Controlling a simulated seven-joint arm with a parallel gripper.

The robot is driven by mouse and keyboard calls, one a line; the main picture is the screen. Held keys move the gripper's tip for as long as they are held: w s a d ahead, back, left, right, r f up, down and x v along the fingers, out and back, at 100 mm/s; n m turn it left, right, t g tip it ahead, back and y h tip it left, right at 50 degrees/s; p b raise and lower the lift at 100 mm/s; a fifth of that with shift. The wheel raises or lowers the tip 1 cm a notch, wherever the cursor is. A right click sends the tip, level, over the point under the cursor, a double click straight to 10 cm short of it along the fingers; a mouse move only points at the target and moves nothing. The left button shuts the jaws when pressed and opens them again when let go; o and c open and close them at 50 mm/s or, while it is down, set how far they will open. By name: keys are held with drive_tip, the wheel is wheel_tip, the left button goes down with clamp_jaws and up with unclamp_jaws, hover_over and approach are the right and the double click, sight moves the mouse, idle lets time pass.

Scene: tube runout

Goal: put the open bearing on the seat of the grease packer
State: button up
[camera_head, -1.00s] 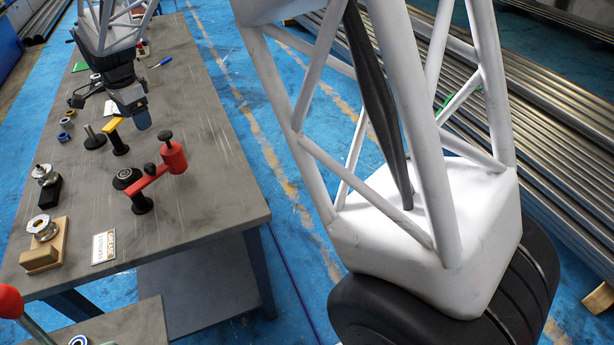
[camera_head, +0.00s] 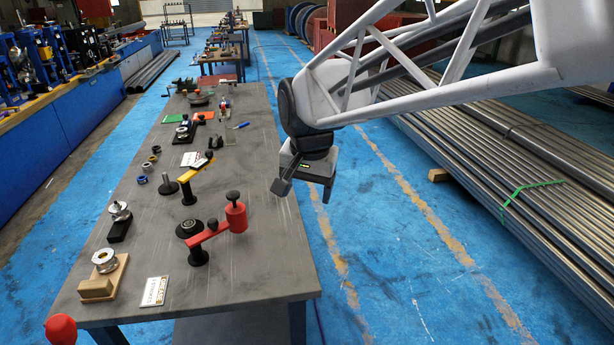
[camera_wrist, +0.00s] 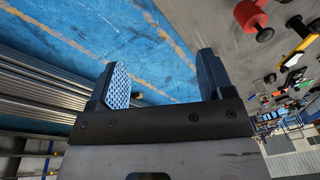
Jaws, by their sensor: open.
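A red-armed device with a red cylinder (camera_head: 236,217), seemingly the grease packer, stands on the near half of the table. A round black seat-like piece (camera_head: 189,229) lies at its left; I cannot tell if it is the seat. Several small rings lie at the table's left, including a blue-rimmed one (camera_head: 142,180) and a darker one (camera_head: 147,167); which is the open bearing is too small to tell. My gripper (camera_head: 306,187) is open and empty, beyond the table's right edge, right of the device. Its spread fingers (camera_wrist: 163,85) show nothing between them in the wrist view.
A yellow-armed tool (camera_head: 200,170) and a dark disc with a post (camera_head: 169,186) stand behind the red device. Nearer left are a black block (camera_head: 119,231), a wooden block (camera_head: 96,288) and a card (camera_head: 155,290). Stacked metal pipes (camera_head: 470,150) lie right. The table's near-right top is clear.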

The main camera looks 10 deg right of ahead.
drive_tip(key=s+d+f+n, duration=0.2)
drive_tip(key=s+d, duration=0.1)
drive_tip(key=s, duration=0.6)
drive_tip(key=s+d+f+n, duration=0.1)
drive_tip(key=s+d+n, duration=0.2)
drive_tip(key=s, duration=0.6)
drive_tip(key=shift+s+d+f+t, duration=0.25)
drive_tip(key=shift+d+f+t, duration=0.15)
drive_tip(key=shift+d, duration=0.3)
